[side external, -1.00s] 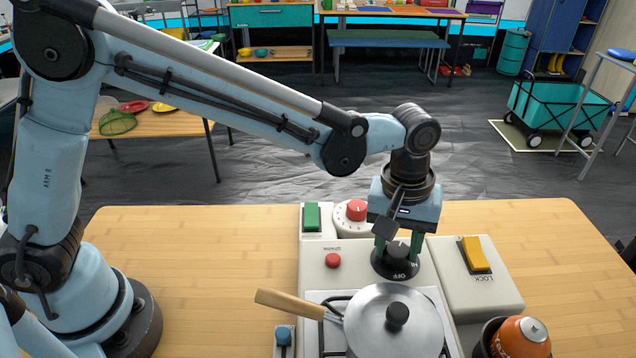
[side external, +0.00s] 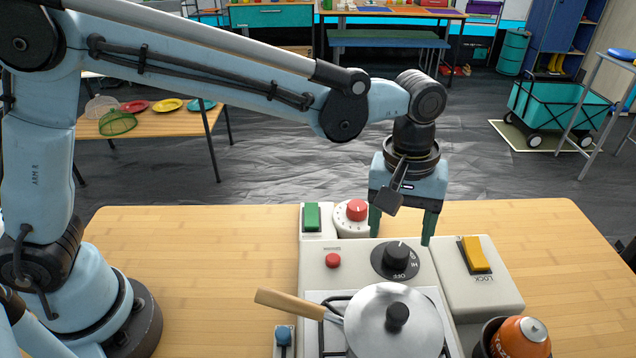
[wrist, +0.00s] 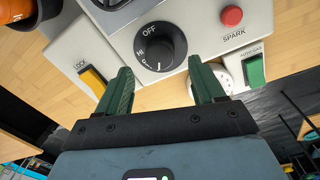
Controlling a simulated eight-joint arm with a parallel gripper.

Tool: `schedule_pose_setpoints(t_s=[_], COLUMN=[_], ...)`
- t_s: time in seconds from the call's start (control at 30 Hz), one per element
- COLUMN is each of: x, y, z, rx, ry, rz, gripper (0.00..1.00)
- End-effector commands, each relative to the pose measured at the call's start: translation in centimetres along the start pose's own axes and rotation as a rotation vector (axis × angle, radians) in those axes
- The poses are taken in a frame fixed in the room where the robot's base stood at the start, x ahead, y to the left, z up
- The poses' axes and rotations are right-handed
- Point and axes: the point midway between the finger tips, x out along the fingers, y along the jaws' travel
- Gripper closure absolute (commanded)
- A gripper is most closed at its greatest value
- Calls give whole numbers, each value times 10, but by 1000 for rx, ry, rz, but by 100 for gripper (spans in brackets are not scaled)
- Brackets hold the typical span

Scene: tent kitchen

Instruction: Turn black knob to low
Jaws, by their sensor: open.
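The black knob (side external: 397,253) stands on a round black dial on the cream stove panel, between the red button and the yellow switch. In the wrist view the knob (wrist: 158,47) shows OFF above it and HI to its left. A small white mark shows at its lower edge, facing my gripper; lettering at the dial's lower left is too small to read surely. My gripper (side external: 402,228) is open wide and empty, raised above and behind the knob, apart from it. Its two green fingers also show in the wrist view (wrist: 161,68), on either side below the knob.
A silver lidded pan (side external: 375,325) with a wooden handle sits on the burner in front of the knob. A red spark button (side external: 333,260), yellow lock switch (side external: 475,254), green switch (side external: 312,216) and red-topped white dial (side external: 343,222) surround it. An orange canister (side external: 523,338) stands front right.

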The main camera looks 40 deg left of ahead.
Motion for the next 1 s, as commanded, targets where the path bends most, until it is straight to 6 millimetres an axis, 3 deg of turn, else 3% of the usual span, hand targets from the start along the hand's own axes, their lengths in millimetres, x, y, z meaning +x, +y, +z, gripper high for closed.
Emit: schedule_pose_setpoints(t_s=[0.2, 0.4, 0.6, 1.0], x=[-43, -69, -80, -82], y=[0, 0, 0, -4], z=[0, 0, 0, -2], rx=[0, 0, 0, 3], ry=[0, 0, 0, 4], rz=[0, 0, 0, 5], gripper=[32, 32, 32, 32])
